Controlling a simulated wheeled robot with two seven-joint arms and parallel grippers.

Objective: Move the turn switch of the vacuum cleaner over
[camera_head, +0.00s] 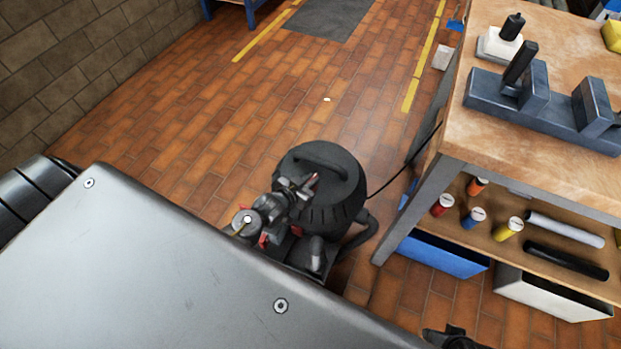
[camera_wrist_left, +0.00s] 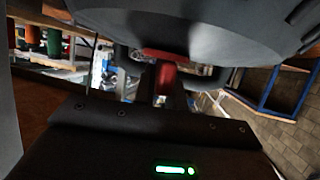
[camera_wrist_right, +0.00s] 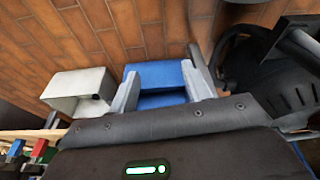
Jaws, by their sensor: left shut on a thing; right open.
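The black vacuum cleaner (camera_head: 345,210) stands on the tiled floor beyond my body, with a handle on its round lid. Its red turn switch (camera_head: 315,179) shows only as a small piece at the tips of my left gripper (camera_head: 307,186). In the left wrist view the red switch (camera_wrist_left: 165,78) sits under the dark vacuum body (camera_wrist_left: 215,28), and the jaws are shut on it. The switch's exact angle is hard to tell. My right gripper (camera_wrist_right: 160,88) is open and empty; the vacuum (camera_wrist_right: 275,75) is to its right in the right wrist view.
A workbench (camera_head: 460,135) stands on the right, with a shelf of coloured cans below it. A blue bin (camera_head: 440,254) and a white bin (camera_head: 545,292) sit under the shelf. A black cable (camera_head: 400,170) runs from the vacuum toward the bench. Floor behind the vacuum is mostly clear.

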